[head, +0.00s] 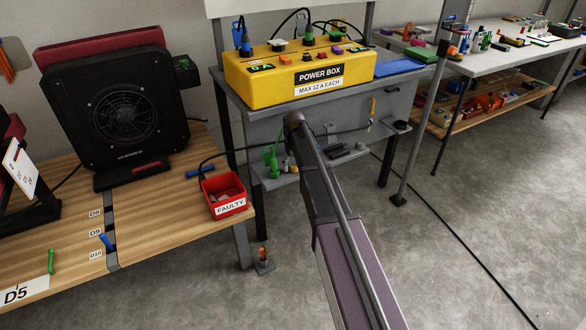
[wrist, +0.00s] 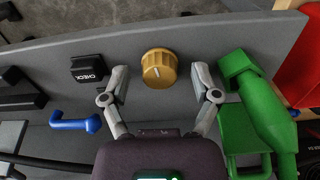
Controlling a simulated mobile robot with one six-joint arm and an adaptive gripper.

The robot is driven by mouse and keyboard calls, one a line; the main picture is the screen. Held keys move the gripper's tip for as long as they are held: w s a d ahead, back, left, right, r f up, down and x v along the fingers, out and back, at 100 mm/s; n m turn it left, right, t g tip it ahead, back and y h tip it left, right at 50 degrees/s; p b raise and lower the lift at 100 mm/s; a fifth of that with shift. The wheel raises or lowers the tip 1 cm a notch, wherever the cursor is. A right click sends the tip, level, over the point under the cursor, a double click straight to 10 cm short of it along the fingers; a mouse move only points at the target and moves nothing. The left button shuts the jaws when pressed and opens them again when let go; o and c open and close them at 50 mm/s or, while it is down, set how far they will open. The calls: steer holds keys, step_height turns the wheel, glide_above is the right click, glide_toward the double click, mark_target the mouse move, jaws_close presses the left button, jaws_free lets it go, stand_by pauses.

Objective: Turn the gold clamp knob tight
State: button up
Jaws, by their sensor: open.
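The gold clamp knob (wrist: 159,69) is a ribbed round knob with a pale pointer line, mounted on a grey panel (wrist: 215,45) in the wrist view. My gripper (wrist: 160,80) is open, with one finger to the left of the knob and one to the right. Gaps show between both fingers and the knob, so neither appears to touch it. In the head view the knob is hidden, and my arm reaches toward the grey bench below the power box; my fingertips cannot be made out there.
A black block marked CHECK (wrist: 88,68) and a blue handle (wrist: 76,123) are left of my gripper. A green tool (wrist: 262,110) stands close to the right finger. The yellow power box (head: 300,74) sits above on the bench. A red FAULTY bin (head: 224,194) is nearby.

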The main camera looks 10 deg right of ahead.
jaws_close()
steer(key=shift+a, duration=0.4)
steer(key=shift+d, duration=0.3)
